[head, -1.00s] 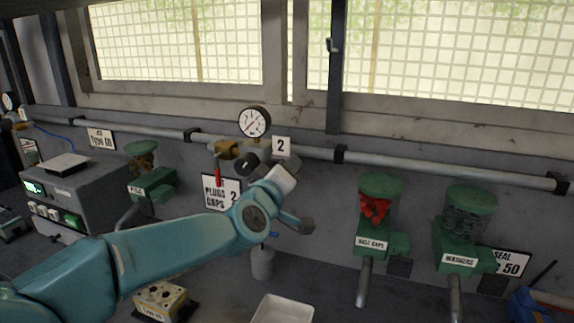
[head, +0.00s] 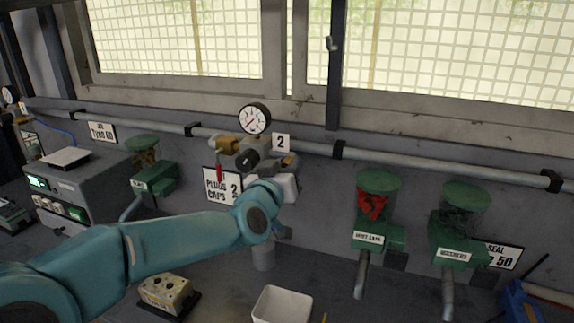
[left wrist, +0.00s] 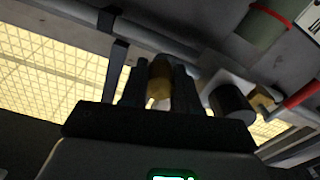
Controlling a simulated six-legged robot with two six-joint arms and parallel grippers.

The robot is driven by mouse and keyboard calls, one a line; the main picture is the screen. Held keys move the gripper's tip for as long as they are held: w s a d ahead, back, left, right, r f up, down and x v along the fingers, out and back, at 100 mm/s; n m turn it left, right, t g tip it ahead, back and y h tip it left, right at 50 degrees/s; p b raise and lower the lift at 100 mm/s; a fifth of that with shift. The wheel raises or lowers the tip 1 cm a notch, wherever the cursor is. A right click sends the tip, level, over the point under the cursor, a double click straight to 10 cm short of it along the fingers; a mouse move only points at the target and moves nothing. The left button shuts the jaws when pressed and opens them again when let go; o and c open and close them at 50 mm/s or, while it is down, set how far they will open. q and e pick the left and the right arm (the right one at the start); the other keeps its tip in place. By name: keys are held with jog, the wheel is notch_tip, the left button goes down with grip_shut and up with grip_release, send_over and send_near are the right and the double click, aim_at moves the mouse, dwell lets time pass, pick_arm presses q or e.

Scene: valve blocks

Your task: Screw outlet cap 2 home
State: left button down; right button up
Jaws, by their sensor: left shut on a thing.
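Station 2's grey valve block (head: 248,147) hangs on the wall pipe, with a brass fitting (head: 227,146) on its left and a black knob (head: 246,160) in front. My left gripper (head: 289,160) is at the block's right side, partly hidden by its own wrist. In the left wrist view its two dark fingers (left wrist: 160,88) are shut on a brass cap (left wrist: 160,75). The block's black knob (left wrist: 231,103) shows just right of the fingers. How far the cap sits on the outlet cannot be told. My right gripper is not in view.
A gauge (head: 254,119) stands above the block and a red handle (head: 219,173) hangs below left. A white tray (head: 283,306) and a yellow box (head: 165,293) are on the bench.

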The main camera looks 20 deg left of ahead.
pick_arm(q)
jog(key=shift+d+f, duration=0.1)
jog(key=shift+f, duration=0.25)
jog(key=c, duration=1.2)
grip_release()
jog(key=o, duration=0.4)
jog(key=shift+r, duration=0.1)
jog(key=shift+s+r, duration=0.1)
jog(key=s, duration=0.5)
jog(key=s+b, duration=0.1)
jog(key=s, duration=0.5)
jog(key=s+b, duration=0.1)
jog(key=s, duration=0.4)
jog(key=shift+s+a, duration=0.15)
jog(key=shift+a, duration=0.2)
